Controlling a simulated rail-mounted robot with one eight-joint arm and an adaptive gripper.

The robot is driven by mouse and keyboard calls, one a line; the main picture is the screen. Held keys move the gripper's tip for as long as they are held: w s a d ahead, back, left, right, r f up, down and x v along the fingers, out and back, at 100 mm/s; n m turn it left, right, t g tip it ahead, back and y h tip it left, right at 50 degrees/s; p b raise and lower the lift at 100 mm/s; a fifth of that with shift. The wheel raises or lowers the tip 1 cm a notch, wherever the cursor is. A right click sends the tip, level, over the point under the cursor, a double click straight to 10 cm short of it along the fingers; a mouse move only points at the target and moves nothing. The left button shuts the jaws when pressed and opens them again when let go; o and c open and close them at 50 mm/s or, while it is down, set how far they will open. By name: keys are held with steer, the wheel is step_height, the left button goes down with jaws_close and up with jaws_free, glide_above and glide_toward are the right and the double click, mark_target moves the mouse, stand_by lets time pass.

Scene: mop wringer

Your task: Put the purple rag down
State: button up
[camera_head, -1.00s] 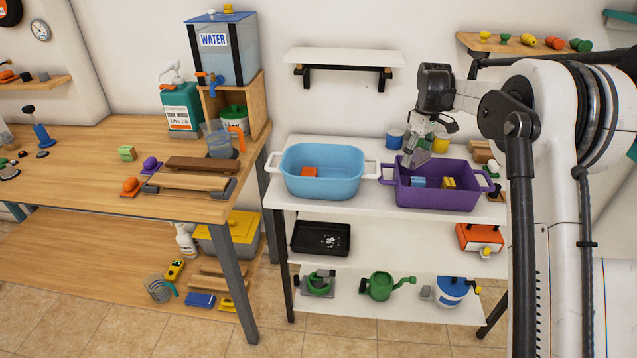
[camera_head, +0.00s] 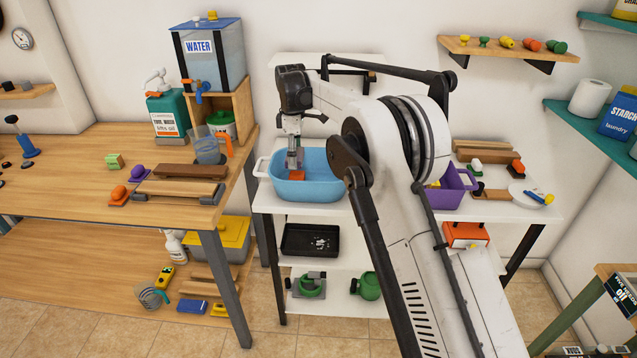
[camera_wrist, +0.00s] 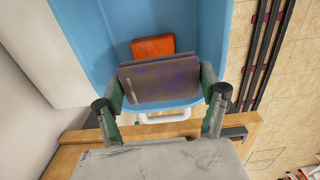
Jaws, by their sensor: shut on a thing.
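My gripper (camera_head: 295,160) reaches down over the left part of the light-blue tub (camera_head: 326,188) on the white shelf. In the wrist view, my gripper (camera_wrist: 163,84) is shut on the purple rag (camera_wrist: 165,82), a flat block with grey-brown stains over purple. The rag is held over the blue tub (camera_wrist: 92,25); I cannot tell whether it touches the tub. An orange block (camera_wrist: 152,47) lies in the tub just beyond the rag, and it also shows in the head view (camera_head: 297,175). In the head view the rag cannot be made out behind my gripper.
The purple tub (camera_head: 451,194) stands to the right on the same shelf, partly hidden by my arm. A wooden table (camera_head: 75,170) with a water tank (camera_head: 211,55) stands at left. A wall shelf (camera_head: 300,59) hangs behind my arm.

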steer(key=d+f, duration=0.2)
steer(key=d, duration=0.1)
steer(key=d+f, duration=0.1)
steer(key=d, duration=0.2)
steer(key=w+d+f, duration=0.1)
steer(key=d+f, duration=0.1)
steer(key=d, duration=0.1)
steer(key=shift+d+f, duration=0.3)
steer(key=shift+f, duration=2.1)
steer(key=shift+f, duration=0.15)
steer(key=o, duration=1.2)
steer(key=shift+o, duration=0.2)
